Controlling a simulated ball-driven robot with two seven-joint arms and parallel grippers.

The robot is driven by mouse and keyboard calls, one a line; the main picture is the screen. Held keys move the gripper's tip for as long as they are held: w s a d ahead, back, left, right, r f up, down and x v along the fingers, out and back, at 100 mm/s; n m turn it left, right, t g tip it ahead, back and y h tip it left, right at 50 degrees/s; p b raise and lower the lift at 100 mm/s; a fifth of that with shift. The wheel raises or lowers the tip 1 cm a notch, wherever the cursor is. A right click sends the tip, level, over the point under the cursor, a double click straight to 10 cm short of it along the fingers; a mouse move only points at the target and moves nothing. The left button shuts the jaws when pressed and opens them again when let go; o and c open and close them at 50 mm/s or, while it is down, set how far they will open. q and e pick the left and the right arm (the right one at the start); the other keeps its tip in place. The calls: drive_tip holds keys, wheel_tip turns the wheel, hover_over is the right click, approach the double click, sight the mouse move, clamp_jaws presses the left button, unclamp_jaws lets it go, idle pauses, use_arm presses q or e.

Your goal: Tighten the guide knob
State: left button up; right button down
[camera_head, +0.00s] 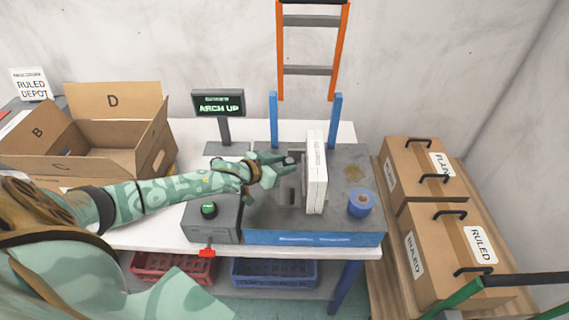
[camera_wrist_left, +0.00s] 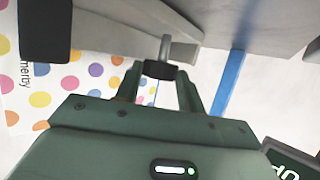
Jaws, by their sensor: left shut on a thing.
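The guide knob (camera_head: 289,160) is a small dark knob on the left side of the grey machine (camera_head: 345,217), beside an upright white book-like block (camera_head: 316,180). My left gripper (camera_head: 277,170) reaches it from the left and is shut on it. In the left wrist view the dark knob (camera_wrist_left: 160,69) sits between the green fingertips, with a metal shaft behind it. How far the knob is turned cannot be told. My right gripper is not in view.
A display (camera_head: 219,104) reads "ARCH UP". A control box with a green button (camera_head: 209,210) stands left of the machine. A blue roll (camera_head: 361,203) sits on its right. An open carton (camera_head: 115,135) is at left; labelled boxes (camera_head: 431,250) stand at right.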

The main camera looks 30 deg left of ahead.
use_arm(q)
drive_tip(key=m+h+b, duration=0.1)
drive_tip(key=m+g+h+b, duration=0.1)
drive_tip(key=m+h, duration=0.1)
drive_tip(key=a+m+g+h+b, duration=0.1)
drive_tip(key=shift+w+a+f+m, duration=0.1)
drive_tip(key=shift+w+m, duration=0.2)
drive_tip(key=shift+w, duration=0.1)
drive_tip(key=m+g+h+b, duration=0.1)
drive_tip(key=m+g+b, duration=0.1)
drive_tip(key=b, duration=0.1)
drive_tip(key=m+g+h+b, duration=0.2)
drive_tip(key=b, duration=0.1)
drive_tip(key=w+m+g+h+b, duration=0.1)
drive_tip(key=m+g+b, duration=0.1)
drive_tip(key=b, duration=0.1)
drive_tip(key=shift+a+f+h, duration=0.2)
drive_tip(key=shift+a+h, duration=0.1)
drive_tip(key=shift+w+r+m+g+b, duration=0.1)
drive_tip(key=shift+r+m+g+b, duration=0.05)
drive_tip(key=shift+m+g+b, duration=0.7)
drive_tip(key=shift+r+h+b, duration=0.2)
drive_tip(key=shift+h+b, duration=0.2)
drive_tip(key=shift+b, duration=0.05)
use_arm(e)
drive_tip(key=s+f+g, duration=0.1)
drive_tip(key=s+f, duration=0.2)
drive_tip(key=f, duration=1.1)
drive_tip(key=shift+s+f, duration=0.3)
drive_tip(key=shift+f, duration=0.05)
